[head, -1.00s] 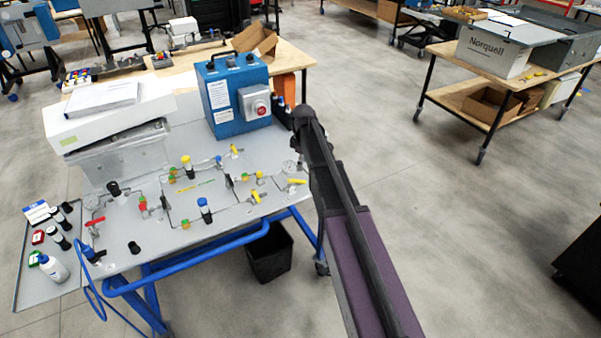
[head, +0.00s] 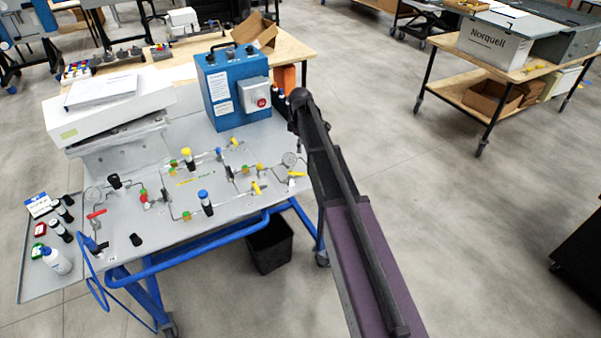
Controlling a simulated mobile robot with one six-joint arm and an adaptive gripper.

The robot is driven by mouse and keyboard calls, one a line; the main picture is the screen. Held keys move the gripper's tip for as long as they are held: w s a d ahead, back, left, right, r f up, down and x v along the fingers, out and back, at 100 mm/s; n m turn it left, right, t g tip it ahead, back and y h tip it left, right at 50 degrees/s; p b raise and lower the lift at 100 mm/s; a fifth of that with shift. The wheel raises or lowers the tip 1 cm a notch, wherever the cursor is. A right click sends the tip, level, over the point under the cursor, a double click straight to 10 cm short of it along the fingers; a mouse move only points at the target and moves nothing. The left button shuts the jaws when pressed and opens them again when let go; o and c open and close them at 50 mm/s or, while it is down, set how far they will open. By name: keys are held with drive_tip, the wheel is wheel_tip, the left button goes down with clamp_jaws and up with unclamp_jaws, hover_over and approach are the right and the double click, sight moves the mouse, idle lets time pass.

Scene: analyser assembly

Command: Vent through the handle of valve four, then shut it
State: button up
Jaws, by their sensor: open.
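The grey valve panel (head: 125,233) lies on a blue-framed cart in the head view. It carries several thin pipes and small valves. A red handle (head: 97,214) is at the left. The number labels are too small to read, so I cannot tell which handle is valve four. My arm runs from the lower right up to the panel's right edge. My gripper is not visible; the arm's end is hidden.
A blue box with a red button (head: 222,108) stands at the back of the panel. A side tray (head: 32,287) holds bottles at the left. A black bin (head: 270,247) stands under the cart. A wooden trolley (head: 473,70) is at the right; the floor between is clear.

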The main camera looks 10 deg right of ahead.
sight(301, 173)
drive_tip(key=shift+f+b, duration=6.3)
drive_tip(key=shift+f, duration=0.2)
clamp_jaws()
